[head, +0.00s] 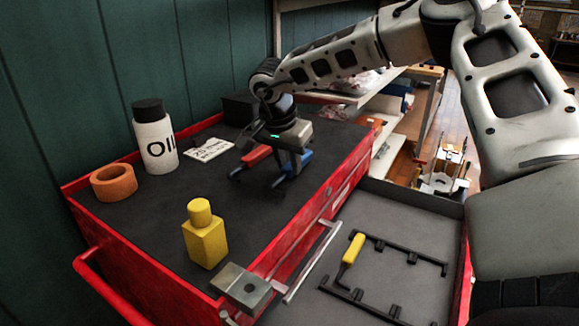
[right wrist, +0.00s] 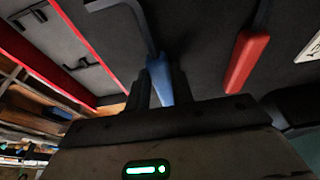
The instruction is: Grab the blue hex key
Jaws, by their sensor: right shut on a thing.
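The blue hex key (head: 304,158) is at my right gripper (head: 291,168), over the dark top of the red cart. In the right wrist view, the blue handle (right wrist: 160,82) lies between the two fingers of the gripper, which is shut on it. Its grey bent shank (right wrist: 140,27) reaches away beyond the fingertips. I cannot tell whether the key still touches the cart top. A red-handled hex key (head: 257,155) lies just left of the gripper; it also shows in the right wrist view (right wrist: 246,62). My left gripper is not in view.
On the cart top (head: 150,215) stand an oil bottle (head: 155,140), an orange tape roll (head: 113,183), a yellow bottle (head: 204,238) and a metal block (head: 241,288). A white label card (head: 208,149) lies behind. The open drawer (head: 400,225) holds a yellow-handled hex key (head: 353,249) and black racks.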

